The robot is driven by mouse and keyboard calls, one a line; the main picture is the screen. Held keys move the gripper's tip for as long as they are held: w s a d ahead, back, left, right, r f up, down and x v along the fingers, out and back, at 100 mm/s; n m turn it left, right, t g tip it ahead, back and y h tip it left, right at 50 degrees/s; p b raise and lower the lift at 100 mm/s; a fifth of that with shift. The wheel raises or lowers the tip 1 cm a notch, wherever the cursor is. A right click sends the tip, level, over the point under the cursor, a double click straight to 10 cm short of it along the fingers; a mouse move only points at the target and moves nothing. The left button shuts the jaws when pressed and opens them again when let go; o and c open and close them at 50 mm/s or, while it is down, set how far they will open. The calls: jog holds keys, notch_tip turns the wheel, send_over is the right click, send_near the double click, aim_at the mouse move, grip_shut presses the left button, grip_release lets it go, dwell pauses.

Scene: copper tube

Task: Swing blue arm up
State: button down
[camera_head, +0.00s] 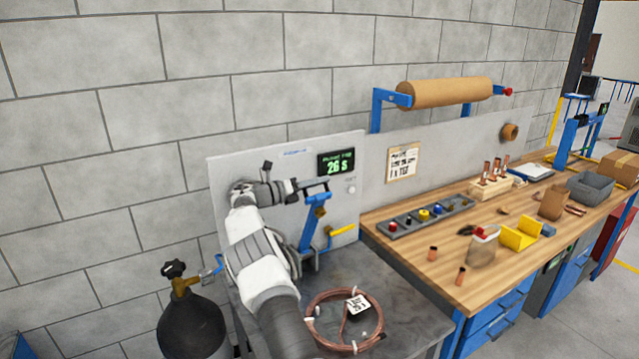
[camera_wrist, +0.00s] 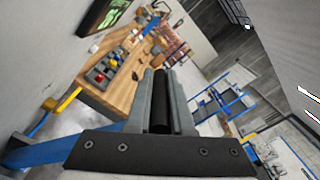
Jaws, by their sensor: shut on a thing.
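The blue arm (camera_head: 311,218) stands nearly upright, leaning a little, on the grey bench in front of the pale back panel. A crossbar handle is at its top. My gripper (camera_head: 299,189) comes in from the left and is shut on this handle. In the wrist view my gripper (camera_wrist: 163,105) has a dark bar between its fingers, and the blue arm (camera_wrist: 55,148) runs off to the lower left. My fingers hide part of the handle. A yellow lever (camera_head: 342,231) sits beside the blue arm's base.
A coiled copper tube (camera_head: 312,309) with a white tag lies on the grey bench. A dark gas cylinder (camera_head: 190,328) stands at the lower left. A timer display (camera_head: 337,162) on the panel reads 26 s. The wooden bench (camera_head: 395,240) at right holds small parts.

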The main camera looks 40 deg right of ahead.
jog(key=shift+f, duration=0.1)
jog(key=c, duration=0.8)
grip_release()
jog(key=w+a+b, duration=0.2)
jog(key=a+b, duration=0.1)
jog(key=a, duration=1.4)
jog(key=shift+a, duration=0.2)
